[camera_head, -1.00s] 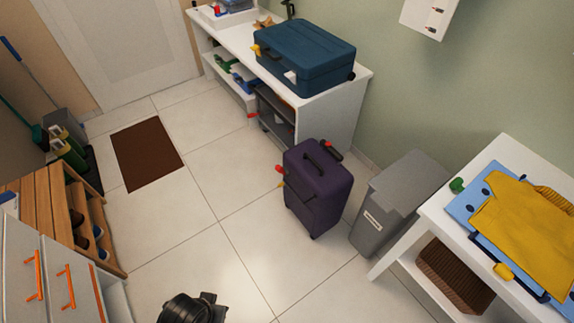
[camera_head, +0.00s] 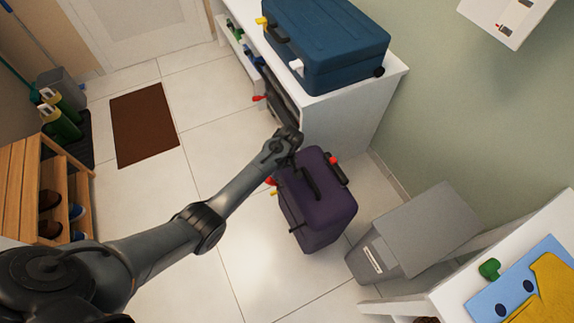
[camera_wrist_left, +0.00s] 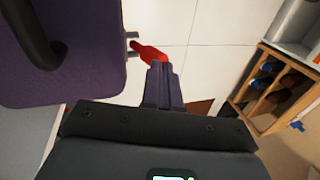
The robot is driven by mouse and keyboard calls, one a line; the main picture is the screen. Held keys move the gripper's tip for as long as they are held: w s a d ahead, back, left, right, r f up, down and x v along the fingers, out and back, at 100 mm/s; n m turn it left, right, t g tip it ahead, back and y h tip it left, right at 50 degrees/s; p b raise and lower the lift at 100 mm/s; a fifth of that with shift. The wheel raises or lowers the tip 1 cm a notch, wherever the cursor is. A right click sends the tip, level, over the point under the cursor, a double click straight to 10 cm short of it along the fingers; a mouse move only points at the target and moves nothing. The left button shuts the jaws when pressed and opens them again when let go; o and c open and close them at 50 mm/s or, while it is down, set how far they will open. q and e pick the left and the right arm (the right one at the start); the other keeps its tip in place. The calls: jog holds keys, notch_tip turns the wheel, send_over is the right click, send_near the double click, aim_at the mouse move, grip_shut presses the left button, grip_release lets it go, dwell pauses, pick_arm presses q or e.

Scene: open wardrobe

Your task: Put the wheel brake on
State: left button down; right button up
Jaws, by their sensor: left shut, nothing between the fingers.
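A dark purple suitcase (camera_head: 318,205) stands upright on the tiled floor, with a black handle on top. A red lever (camera_head: 270,181) sticks out at its left side, with a small yellow part (camera_head: 274,193) just below it. Another red part (camera_head: 334,160) is at its far right edge. My left gripper (camera_head: 283,148) is at the suitcase's far left top edge; its fingers are hard to make out there. In the left wrist view the gripper (camera_wrist_left: 160,75) is shut and empty, its tips close to the red lever (camera_wrist_left: 150,53); I cannot tell whether they touch. My right gripper is not in view.
A white table (camera_head: 340,120) with a blue case (camera_head: 325,45) stands behind the suitcase. A grey bin (camera_head: 415,235) is close on its right. A wooden shoe rack (camera_head: 50,190) and brown mat (camera_head: 144,124) lie left. Floor between is clear.

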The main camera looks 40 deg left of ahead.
aim_at(271, 182)
pick_arm(q)
jog(key=shift+t, duration=0.5)
jog(key=f+b, duration=0.1)
jog(key=f, duration=0.1)
jog(key=w+a+f+b, duration=0.1)
jog(key=f+b, duration=0.1)
jog(key=w+f+b, duration=0.1)
jog(key=f+b, duration=0.1)
jog(key=shift+a, duration=0.2)
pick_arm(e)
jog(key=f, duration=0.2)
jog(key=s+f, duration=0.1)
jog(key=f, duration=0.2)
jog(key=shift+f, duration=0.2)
pick_arm(q)
jog(key=shift+r, duration=0.1)
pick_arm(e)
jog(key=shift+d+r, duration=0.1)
